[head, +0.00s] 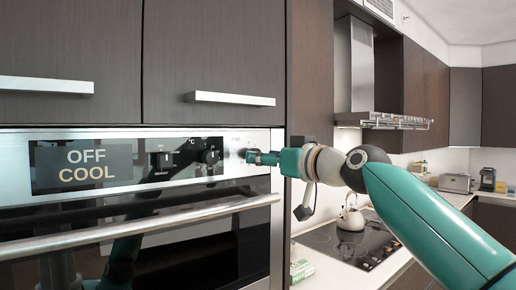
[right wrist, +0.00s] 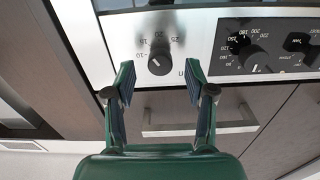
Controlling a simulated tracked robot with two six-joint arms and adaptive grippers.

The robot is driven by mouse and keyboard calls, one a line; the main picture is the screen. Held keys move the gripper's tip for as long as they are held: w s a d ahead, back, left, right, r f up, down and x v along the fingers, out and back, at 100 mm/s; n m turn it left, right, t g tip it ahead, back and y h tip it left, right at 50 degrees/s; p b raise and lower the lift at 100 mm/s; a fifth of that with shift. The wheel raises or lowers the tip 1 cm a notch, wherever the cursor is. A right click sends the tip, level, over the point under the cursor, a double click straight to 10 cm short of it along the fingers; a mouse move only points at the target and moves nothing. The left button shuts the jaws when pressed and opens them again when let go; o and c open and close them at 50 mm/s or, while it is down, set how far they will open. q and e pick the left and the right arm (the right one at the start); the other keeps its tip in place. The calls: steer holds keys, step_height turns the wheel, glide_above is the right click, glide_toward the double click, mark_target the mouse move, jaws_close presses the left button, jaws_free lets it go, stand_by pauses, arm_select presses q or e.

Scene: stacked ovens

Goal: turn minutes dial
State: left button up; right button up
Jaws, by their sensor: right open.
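The minutes dial (right wrist: 158,60) is a dark round knob on the bare steel part of the oven panel, with numbers around it, seen in the right wrist view. My right gripper (right wrist: 160,74) is open, with one finger on each side below the dial in that view. I see no clear contact, and the dial sits between the lines of the two fingertips. In the head view my right gripper (head: 257,158) reaches the right end of the panel and hides most of the dial. My left gripper is not in view.
Two more dials, left (head: 160,160) and right (head: 210,157), sit on the black panel beside the display (head: 85,165) reading OFF COOL. The oven handle (head: 150,225) juts out below, and a cabinet handle (head: 232,98) above. A kettle (head: 350,218) stands on the hob at right.

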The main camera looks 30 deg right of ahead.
steer(key=shift+w+a+p, duration=0.1)
steer(key=shift+w+p, duration=0.25)
steer(key=shift+w, duration=1.15)
